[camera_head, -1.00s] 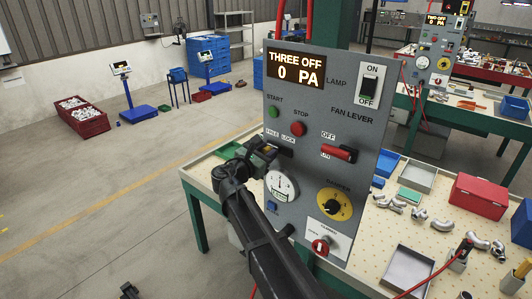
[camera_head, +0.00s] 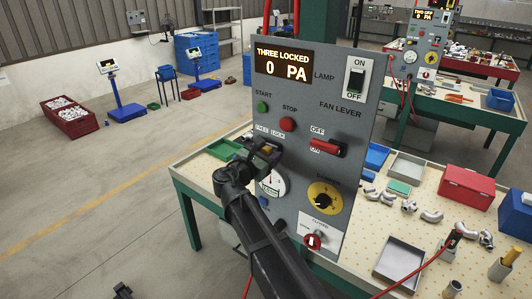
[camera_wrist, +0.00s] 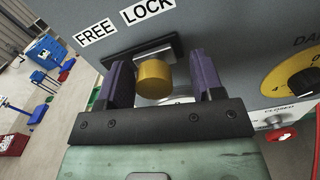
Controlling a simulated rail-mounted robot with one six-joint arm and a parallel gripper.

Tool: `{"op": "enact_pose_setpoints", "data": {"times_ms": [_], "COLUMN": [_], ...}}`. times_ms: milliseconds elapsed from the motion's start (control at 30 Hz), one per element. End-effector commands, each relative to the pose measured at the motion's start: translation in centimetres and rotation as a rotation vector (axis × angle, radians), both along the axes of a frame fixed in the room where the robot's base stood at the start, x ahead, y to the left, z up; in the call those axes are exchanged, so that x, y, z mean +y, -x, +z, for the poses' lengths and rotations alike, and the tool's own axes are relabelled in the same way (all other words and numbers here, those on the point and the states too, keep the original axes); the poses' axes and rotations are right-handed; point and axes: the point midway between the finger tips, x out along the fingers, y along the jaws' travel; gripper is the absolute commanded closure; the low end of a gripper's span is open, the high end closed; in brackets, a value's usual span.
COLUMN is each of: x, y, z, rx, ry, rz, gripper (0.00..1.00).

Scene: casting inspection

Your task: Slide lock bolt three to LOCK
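The grey control panel (camera_head: 345,100) for station three stands upright on the table. Its display (camera_head: 283,66) reads "THREE LOCKED 0 PA". The lock bolt has a brass knob (camera_wrist: 154,77) in a dark slot under the FREE and LOCK labels. In the wrist view the knob lies under the LOCK side. My gripper (camera_wrist: 158,64) is open, with one purple finger on each side of the knob. A gap shows at the right finger; the left finger is very close or touching. In the head view my gripper (camera_head: 262,160) hides most of the bolt.
Castings, trays and a red box (camera_head: 467,184) lie on the table to the right.

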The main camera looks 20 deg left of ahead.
Motion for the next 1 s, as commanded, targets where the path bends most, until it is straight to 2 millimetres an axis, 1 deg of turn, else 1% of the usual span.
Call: {"op": "enact_pose_setpoints", "data": {"times_ms": [167,267,367,500,600,700,800,1000], "x": [0.1,0.2,0.6,1.3,1.8,2.1,2.3,2.3], "y": [0.0,0.8,2.7,6.3,8.5,9.9,10.5,10.6], "z": [0.0,0.0,0.0,0.0,0.0,0.0,0.0,0.0], "rx": [0.0,-0.001,-0.001,-0.001,-0.001,0.0,0.0,0.0], "ry": [0.0,0.0,0.0,0.0,0.0,0.0,0.001,0.0], "rz": [0.001,0.003,0.004,0.005,0.003,0.002,0.0,0.0], "gripper": [0.39,0.39,0.39,0.39,0.39,0.39,0.39,0.39]}}
